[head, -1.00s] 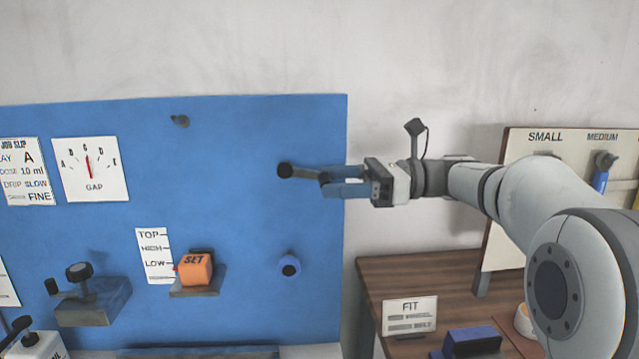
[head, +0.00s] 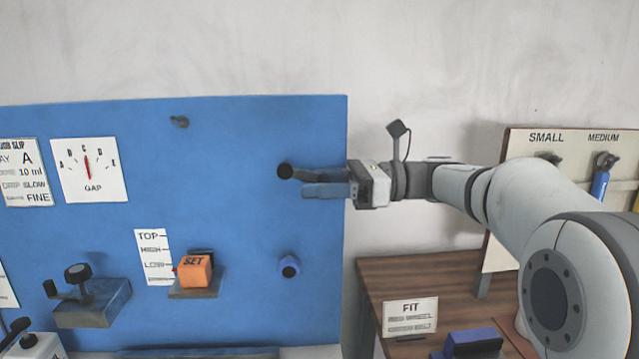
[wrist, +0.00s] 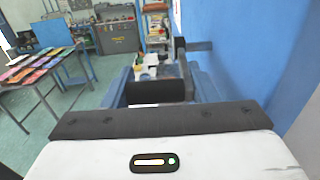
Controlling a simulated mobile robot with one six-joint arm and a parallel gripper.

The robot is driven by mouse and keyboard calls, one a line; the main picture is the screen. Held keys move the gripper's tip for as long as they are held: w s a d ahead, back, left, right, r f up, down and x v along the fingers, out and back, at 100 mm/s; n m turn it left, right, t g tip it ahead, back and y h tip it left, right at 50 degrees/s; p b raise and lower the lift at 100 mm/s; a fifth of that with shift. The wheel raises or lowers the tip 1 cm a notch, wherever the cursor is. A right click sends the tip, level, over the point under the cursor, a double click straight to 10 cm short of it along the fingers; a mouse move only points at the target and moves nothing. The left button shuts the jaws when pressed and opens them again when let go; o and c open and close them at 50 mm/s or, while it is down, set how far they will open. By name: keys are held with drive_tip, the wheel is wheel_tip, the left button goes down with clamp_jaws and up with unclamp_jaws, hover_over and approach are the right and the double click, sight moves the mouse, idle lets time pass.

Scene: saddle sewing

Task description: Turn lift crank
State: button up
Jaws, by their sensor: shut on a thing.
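A dark round knob (head: 285,171) shows on the right part of the blue board, at my fingertips; I take it for part of the lift crank. My gripper (head: 306,182) reaches in from the right, its blue fingers lying along the board and hiding the rest of the crank. In the wrist view a dark block (wrist: 157,92) sits between the fingers, and they are shut on it. Beyond it a dark upright piece (wrist: 180,48) has a grey bar running toward the board. The orange SET block (head: 195,271) stands on its ledge near the LOW mark.
The blue board (head: 230,150) carries a gap dial (head: 89,169), a height scale (head: 154,257), a blue-ringed knob (head: 289,266) below my gripper, and a small crank (head: 80,275) at the lower left. A wooden table (head: 400,275) stands at the right.

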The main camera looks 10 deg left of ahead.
drive_tip(key=shift+s+d, duration=0.1)
drive_tip(key=c, duration=0.4)
drive_tip(key=shift+r+p, duration=0.15)
drive_tip(key=shift+p, duration=0.35)
